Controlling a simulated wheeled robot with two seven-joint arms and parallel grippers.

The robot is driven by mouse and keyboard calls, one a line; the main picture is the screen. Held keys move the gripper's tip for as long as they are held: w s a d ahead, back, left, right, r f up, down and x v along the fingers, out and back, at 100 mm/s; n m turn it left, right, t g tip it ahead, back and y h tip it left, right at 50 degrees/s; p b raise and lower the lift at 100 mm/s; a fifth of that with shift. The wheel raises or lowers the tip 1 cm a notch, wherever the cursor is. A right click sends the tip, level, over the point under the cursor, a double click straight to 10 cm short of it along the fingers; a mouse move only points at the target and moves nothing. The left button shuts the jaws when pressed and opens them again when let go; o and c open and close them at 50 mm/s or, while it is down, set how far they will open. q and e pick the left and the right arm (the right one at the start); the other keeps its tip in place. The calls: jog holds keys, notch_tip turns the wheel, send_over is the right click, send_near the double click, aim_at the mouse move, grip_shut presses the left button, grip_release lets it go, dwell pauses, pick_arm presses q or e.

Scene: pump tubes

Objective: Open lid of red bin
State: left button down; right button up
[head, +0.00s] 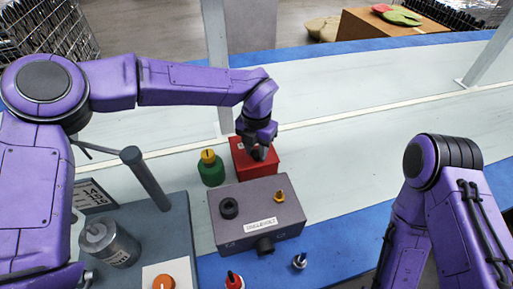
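The red bin (266,170) stands on the pale bench behind a grey box. My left gripper (258,152) is directly over the red bin, pointing down, with its dark fingertips at or just above the bin's top. The gripper hides much of the bin's top, so I cannot tell whether the lid is raised or whether the fingers touch it. The finger gap is too small to make out. My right arm (440,200) is folded at the right, and its gripper is out of the picture.
A green bottle with a yellow cap (211,168) stands just left of the bin. The grey box (257,214) with knobs is in front. A metal cylinder (110,243) and a dark post (146,178) are at the left. The bench right of the bin is clear.

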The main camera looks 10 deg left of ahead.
pick_arm(q)
jog(key=shift+w+a+r+g+h+p, duration=0.25)
jog(key=shift+r+g+p, duration=0.4)
jog(key=shift+p, duration=1.05)
jog(key=shift+w+r+g+h+p, duration=0.15)
jog(key=shift+w+r+g+p, duration=0.45)
jog(key=shift+p, duration=1.1)
jog(key=shift+w+a+r+g+h+p, duration=0.1)
jog(key=shift+a+r+g+h+p, duration=0.2)
jog(key=shift+r+p, duration=1)
jog(key=shift+w+d+f+g+p, duration=0.1)
jog(key=shift+w+f+g+p, duration=0.25)
jog(key=shift+p, duration=0.3)
jog(key=shift+w+a+r+g+h, duration=0.15)
jog(key=shift+w+a+g+h, duration=0.2)
jog(key=shift+g, duration=0.35)
jog(key=shift+d, duration=0.1)
jog(key=c, duration=0.8)
grip_release()
